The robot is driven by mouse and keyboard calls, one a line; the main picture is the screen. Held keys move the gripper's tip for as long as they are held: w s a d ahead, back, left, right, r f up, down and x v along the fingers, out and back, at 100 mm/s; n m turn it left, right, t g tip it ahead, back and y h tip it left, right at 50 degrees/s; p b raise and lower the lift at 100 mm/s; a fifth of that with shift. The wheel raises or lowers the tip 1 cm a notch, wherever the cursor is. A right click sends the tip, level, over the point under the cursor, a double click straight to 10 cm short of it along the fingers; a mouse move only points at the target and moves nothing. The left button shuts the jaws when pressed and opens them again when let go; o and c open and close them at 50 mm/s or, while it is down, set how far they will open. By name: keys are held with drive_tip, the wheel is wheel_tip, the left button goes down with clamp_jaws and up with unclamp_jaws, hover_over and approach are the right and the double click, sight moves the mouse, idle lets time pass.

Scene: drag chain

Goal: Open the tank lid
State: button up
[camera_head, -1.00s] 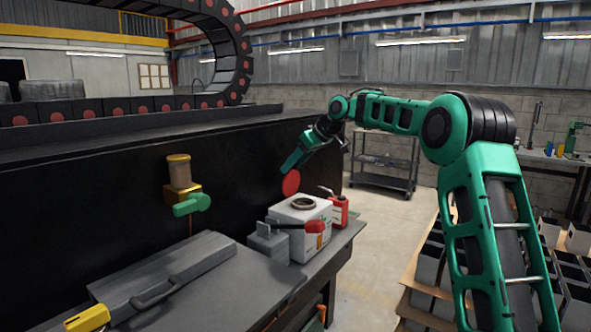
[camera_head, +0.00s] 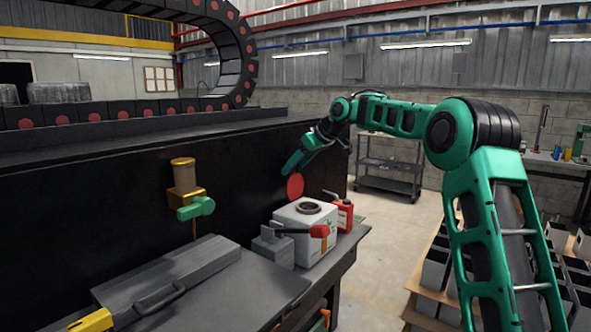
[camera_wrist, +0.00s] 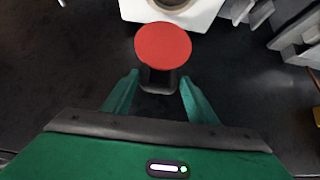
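The white tank (camera_head: 293,217) stands on the bench, with a dark round ring (camera_head: 310,208) on its top. A red disc (camera_head: 295,187) is up in the air by the tank's back left, apart from the ring. My gripper (camera_head: 294,172) reaches down from the right, above the tank's back edge. In the wrist view, the red disc (camera_wrist: 163,45) has a black part (camera_wrist: 160,82) below it, between my two green fingers (camera_wrist: 160,92). The fingers seem to press its sides. The white tank (camera_wrist: 160,12) and part of the ring show at the top edge.
A red-handled lever (camera_head: 317,231) crosses the tank's front, beside a small grey block (camera_head: 273,246). A grey case (camera_head: 180,275) lies on the bench. A brass valve (camera_head: 184,187) with a green handle is on the black wall.

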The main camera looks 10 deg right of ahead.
drive_tip(key=v, duration=1)
drive_tip(key=shift+s+d+r, duration=0.15)
drive_tip(key=s+d+f+m+g+h, duration=0.1)
drive_tip(key=s+d+f+m+h, duration=0.25)
drive_tip(key=s, duration=0.65)
drive_tip(key=s+d+f+m+g, duration=0.1)
drive_tip(key=s+d+f+m, duration=0.35)
drive_tip(key=s, duration=0.65)
drive_tip(key=s+d+f+m+g+h, duration=0.1)
drive_tip(key=s+d+f+g+h, duration=0.1)
drive_tip(key=s+d+f, duration=0.6)
drive_tip(key=s+f+m+g, duration=0.1)
drive_tip(key=s+f, duration=0.4)
drive_tip(key=s, duration=0.9)
drive_tip(key=s+a+f+m+g, duration=0.1)
drive_tip(key=s+f+m, duration=0.3)
drive_tip(key=s, duration=1)
drive_tip(key=shift+f+m, duration=0.3)
drive_tip(key=shift+f, duration=0.7)
drive_tip(key=shift+a+g, duration=0.1)
drive_tip(key=shift+g, duration=0.2)
drive_tip(key=shift+w+f, duration=0.25)
drive_tip(key=shift+w, duration=0.4)
